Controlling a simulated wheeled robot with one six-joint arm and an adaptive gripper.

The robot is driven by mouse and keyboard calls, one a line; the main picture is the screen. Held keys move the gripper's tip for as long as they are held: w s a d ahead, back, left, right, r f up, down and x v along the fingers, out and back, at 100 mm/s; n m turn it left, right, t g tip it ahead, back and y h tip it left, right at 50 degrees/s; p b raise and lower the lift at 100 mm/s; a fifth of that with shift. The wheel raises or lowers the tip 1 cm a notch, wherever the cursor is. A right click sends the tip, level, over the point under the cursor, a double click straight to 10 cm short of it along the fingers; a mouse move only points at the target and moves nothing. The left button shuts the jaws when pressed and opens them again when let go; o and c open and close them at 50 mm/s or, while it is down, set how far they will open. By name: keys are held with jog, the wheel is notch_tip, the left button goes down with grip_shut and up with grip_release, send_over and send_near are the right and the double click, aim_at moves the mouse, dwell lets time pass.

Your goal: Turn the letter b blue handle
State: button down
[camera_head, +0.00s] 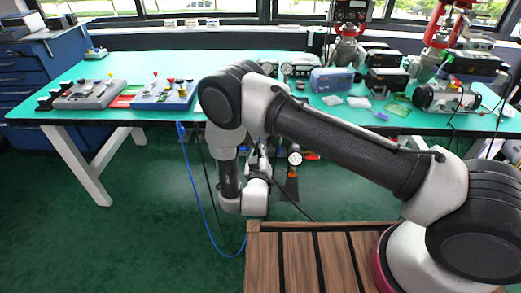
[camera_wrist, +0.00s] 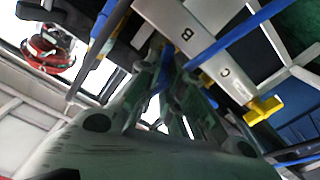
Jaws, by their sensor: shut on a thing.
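In the wrist view, a pale plate carries the letter B (camera_wrist: 187,35), with the letter C (camera_wrist: 226,72) beside it. A small blue part, which looks like the blue handle (camera_wrist: 164,82), shows between the fingers of my gripper (camera_wrist: 167,66). The fingers are shut on it and hide most of it, so its angle cannot be told. A yellow handle (camera_wrist: 262,110) sits by the C, clear of the fingers. In the head view, my arm hides most of the gripper and the lettered plate below the table's front edge.
A green-topped table (camera_head: 140,65) holds control boxes (camera_head: 165,93) and several devices. A round gauge (camera_head: 294,155) hangs below its edge, close to my wrist. A blue hose (camera_head: 198,195) loops beside my arm. A wooden slatted surface (camera_head: 300,265) lies in front.

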jog(key=c, duration=1.6)
grip_release()
jog(key=shift+o, duration=0.2)
